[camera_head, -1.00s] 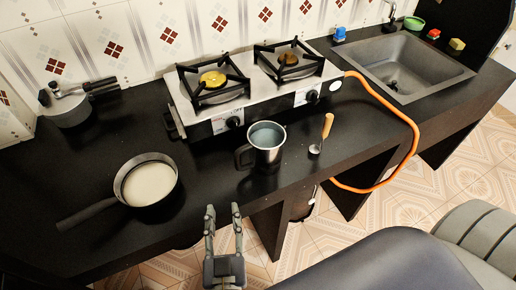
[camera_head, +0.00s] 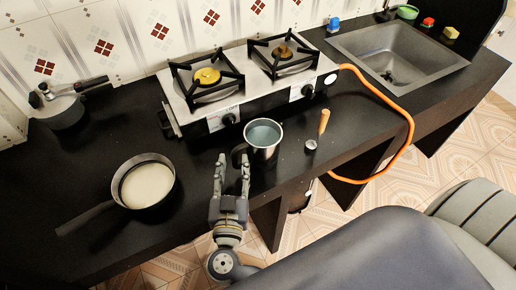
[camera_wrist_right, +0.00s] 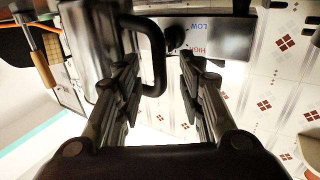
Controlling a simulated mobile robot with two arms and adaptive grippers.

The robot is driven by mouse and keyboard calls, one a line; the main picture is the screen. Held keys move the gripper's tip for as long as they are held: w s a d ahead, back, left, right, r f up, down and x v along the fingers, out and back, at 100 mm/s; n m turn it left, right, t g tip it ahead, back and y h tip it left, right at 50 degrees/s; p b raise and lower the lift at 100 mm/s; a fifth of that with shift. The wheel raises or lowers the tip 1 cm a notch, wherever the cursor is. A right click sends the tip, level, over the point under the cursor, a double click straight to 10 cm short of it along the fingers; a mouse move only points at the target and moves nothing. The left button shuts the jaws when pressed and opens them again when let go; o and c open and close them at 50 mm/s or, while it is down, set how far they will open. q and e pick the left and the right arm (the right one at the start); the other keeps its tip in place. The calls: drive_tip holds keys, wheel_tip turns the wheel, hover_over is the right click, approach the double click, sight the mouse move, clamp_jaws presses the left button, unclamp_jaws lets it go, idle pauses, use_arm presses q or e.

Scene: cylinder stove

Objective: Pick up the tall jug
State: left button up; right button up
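The tall jug (camera_head: 264,147) is a shiny metal mug-like vessel with grey-blue liquid inside. It stands upright on the black counter in front of the stove, its dark handle on the left side. In the right wrist view the jug (camera_wrist_right: 90,45) fills the upper left, with its handle (camera_wrist_right: 157,60) in front of the fingers. My right gripper (camera_head: 233,160) is open at the counter's front edge, its fingertips close to the handle. The handle shows between the fingertips in the wrist view; I cannot tell whether they touch. My left gripper is not in view.
A two-burner stove (camera_head: 250,88) stands behind the jug. A pan (camera_head: 143,184) with pale contents is to the left. An orange hose (camera_head: 411,120) hangs over the front edge. A sink (camera_head: 398,62) is at the right.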

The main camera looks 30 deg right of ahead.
drive_tip(key=shift+w+d, duration=0.2)
drive_tip(key=shift+w, duration=0.2)
drive_tip(key=shift+c, duration=0.6)
clamp_jaws()
drive_tip(key=shift+r, duration=0.1)
drive_tip(key=shift+r, duration=0.15)
